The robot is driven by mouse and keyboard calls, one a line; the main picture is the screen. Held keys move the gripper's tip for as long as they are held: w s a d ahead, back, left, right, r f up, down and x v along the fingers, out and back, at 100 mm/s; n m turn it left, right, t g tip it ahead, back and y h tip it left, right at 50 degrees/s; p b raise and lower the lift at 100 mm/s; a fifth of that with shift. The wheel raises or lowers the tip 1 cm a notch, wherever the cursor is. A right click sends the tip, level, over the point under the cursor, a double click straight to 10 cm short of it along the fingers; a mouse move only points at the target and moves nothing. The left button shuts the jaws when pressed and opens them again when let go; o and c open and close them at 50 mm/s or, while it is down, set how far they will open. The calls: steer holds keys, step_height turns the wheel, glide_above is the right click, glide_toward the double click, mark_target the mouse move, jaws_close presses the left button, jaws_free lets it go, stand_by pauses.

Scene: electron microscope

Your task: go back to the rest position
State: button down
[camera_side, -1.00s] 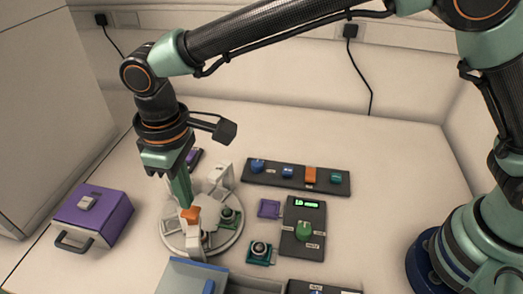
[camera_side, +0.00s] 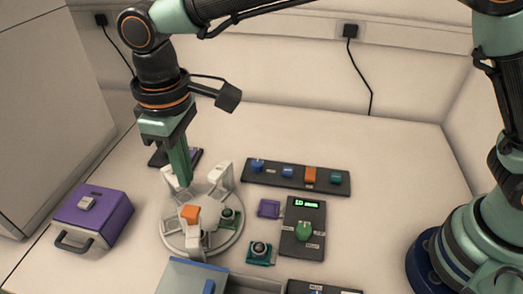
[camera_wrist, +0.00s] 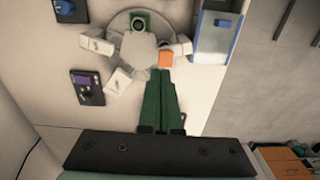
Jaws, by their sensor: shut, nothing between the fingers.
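My gripper (camera_side: 181,182) is shut and empty, pointing down above the back left of the round white stage (camera_side: 173,246). Its green fingers also show shut in the wrist view (camera_wrist: 161,80). The stage carries white clamp-like parts and an orange block (camera_side: 190,213), which also shows just beyond my fingertips in the wrist view (camera_wrist: 166,59). My fingers appear clear of the orange block. Whether they touch the white part behind them, I cannot tell.
A purple box (camera_side: 93,216) with a handle stands at the left. A knob panel (camera_side: 295,178) and a dial box with a green display (camera_side: 303,228) lie to the right. A blue-grey tray (camera_side: 190,277) is in front. The table's back right is clear.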

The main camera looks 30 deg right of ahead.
steer(key=w+d+r+m+t, duration=0.15)
steer(key=d+r, duration=0.25)
steer(key=d, duration=0.6)
steer(key=d+r+m+t, duration=0.1)
steer(key=d+r+m, duration=0.25)
steer(key=d, duration=0.65)
steer(key=s+d+m+t, duration=0.1)
steer(key=s+d+m, duration=0.1)
steer(key=d, duration=0.6)
steer(key=s+d+f+m+t, duration=0.1)
steer(key=s+d+t, duration=0.1)
steer(key=s+d, duration=0.3)
steer(key=d, duration=0.2)
steer(key=shift+s+d+f+m, duration=0.15)
steer(key=shift+s+d+m, duration=0.15)
steer(key=shift+d+m, duration=0.1)
steer(key=c, duration=1.5)
jaws_free()
steer(key=shift+c, duration=0.2)
